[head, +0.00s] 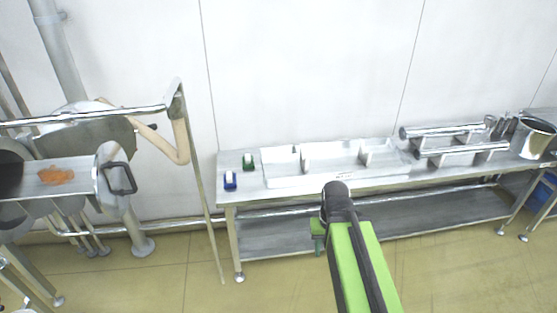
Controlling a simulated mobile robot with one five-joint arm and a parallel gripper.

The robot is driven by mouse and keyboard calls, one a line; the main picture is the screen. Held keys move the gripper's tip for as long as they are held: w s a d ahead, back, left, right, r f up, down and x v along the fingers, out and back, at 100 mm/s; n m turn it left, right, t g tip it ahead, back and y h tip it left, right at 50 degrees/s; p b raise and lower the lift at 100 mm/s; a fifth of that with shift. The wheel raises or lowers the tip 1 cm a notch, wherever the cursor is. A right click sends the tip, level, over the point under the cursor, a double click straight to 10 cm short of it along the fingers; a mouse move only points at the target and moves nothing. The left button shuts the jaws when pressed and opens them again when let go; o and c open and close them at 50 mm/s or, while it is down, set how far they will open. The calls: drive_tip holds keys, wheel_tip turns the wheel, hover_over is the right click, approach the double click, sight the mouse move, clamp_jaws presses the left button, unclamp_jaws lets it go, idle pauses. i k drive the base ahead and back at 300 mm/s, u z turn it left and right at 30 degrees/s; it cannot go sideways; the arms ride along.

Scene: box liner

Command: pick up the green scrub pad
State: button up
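A small green item with a white part (249,162), which may be the green scrub pad, sits on the left end of the steel table (227,196). It is too small to tell its exact shape. My green and black arm reaches up from the bottom of the head view, in front of the table. My gripper (318,236) seems to be the small dark green part beside the arm's dark upper joint, mostly hidden. It is to the right of and below the green item in the picture, well apart from it. I cannot tell whether it is open or shut.
A blue and white item (230,180) stands close to the green one, nearer the front edge. A shallow metal tray (285,182) lies to the right, with steel rollers (440,131) and a metal pot (533,138) beyond. A steel machine (85,135) with a rail stands left.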

sight(248, 162)
drive_tip(key=z, duration=0.95)
drive_tip(key=i, duration=2.15)
drive_tip(key=u, duration=1.2)
drive_tip(key=k, duration=0.1)
drive_tip(key=u, duration=2)
drive_tip(key=i, duration=1)
drive_tip(key=u, duration=0.05)
